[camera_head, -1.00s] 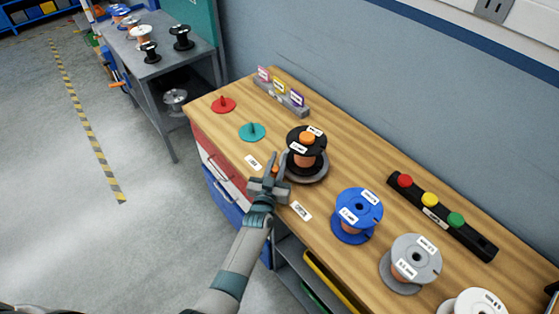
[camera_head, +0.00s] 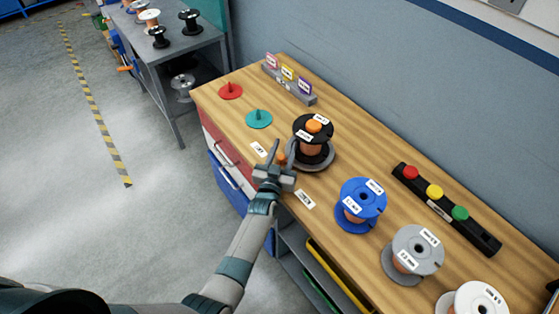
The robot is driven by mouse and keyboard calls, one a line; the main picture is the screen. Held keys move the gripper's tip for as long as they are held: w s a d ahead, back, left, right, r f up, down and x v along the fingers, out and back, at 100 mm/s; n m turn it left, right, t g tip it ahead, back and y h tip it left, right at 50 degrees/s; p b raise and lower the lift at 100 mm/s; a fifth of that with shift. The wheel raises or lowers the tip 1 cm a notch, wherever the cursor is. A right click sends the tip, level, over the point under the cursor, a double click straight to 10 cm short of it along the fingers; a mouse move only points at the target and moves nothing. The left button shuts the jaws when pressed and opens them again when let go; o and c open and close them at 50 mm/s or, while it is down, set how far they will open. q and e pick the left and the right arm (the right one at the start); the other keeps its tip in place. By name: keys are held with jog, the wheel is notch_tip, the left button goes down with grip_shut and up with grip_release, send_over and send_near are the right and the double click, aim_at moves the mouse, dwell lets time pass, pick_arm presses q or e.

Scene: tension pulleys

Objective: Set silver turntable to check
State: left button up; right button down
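The silver turntable (camera_head: 325,163) is a grey disc on the wooden bench. A black-flanged spool of copper-coloured wire (camera_head: 312,146) with an orange knob on top stands on it. A small orange handle (camera_head: 281,158) shows at the turntable's left side. My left gripper (camera_head: 284,155) is at this handle, its fingers apart on either side of it; contact cannot be told. One small white label (camera_head: 258,149) lies beyond the gripper and another (camera_head: 305,198) lies nearer; their text is too small to read. My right gripper is not in view.
A blue spool (camera_head: 361,203), a grey spool (camera_head: 413,252) and a white spool stand along the bench at the right. A black bar (camera_head: 447,210) with red, yellow and green buttons lies behind. Red (camera_head: 230,91) and teal (camera_head: 259,119) discs lie at the far left.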

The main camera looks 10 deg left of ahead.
pick_arm(q)
jog(key=s+a+b, duration=0.1)
jog(key=s+b, duration=0.2)
jog(key=s, duration=1.4)
jog(key=shift+s+a, duration=0.15)
jog(key=shift+a, duration=0.05)
